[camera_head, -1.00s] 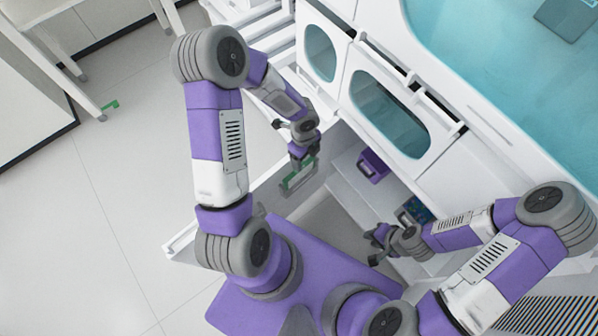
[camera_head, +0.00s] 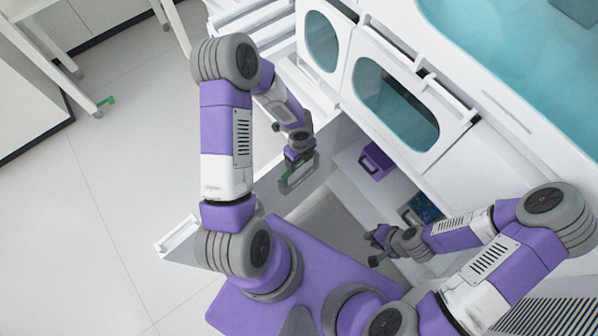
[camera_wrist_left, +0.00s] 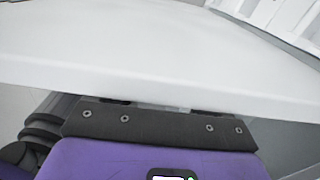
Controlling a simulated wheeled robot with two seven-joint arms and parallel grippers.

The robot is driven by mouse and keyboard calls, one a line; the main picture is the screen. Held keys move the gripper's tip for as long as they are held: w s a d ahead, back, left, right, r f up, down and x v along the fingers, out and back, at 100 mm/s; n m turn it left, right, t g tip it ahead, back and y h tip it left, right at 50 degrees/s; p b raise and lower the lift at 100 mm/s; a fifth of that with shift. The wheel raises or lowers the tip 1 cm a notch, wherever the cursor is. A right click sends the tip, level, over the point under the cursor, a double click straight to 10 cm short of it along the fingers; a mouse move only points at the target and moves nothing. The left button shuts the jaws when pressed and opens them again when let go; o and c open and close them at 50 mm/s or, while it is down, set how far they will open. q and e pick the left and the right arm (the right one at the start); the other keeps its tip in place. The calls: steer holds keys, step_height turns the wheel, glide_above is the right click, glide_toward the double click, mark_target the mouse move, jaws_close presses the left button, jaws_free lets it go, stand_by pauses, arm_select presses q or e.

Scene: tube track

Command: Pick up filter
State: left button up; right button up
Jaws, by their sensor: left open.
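I cannot tell for sure which thing is the filter. A purple box (camera_head: 376,160) with a handle-like top sits inside the open white cabinet, below the windowed fronts. A dark blue-green patterned thing (camera_head: 422,210) sits further right in it. My left gripper (camera_head: 298,172) is open beside a grey and green frame-like piece (camera_head: 296,180), left of the purple box and apart from it; whether it touches the frame is unclear. The left wrist view shows no fingertips. My right gripper (camera_head: 378,246) has its fingers spread and looks empty, near the cabinet's opening.
A grey-white panel (camera_head: 182,238) stands out from the cabinet on the left. In the left wrist view a white panel edge (camera_wrist_left: 160,85) crosses close in front. A teal-windowed white unit (camera_head: 396,105) rises behind. The floor (camera_head: 130,190) at left is clear.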

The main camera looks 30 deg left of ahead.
arm_select(q)
steer(key=shift+f, duration=0.3)
steer(key=shift+c, duration=0.4)
steer(key=c, duration=1.1)
steer(key=shift+r, duration=0.15)
step_height(320, 180, up, 28)
steer(key=p, duration=1.1)
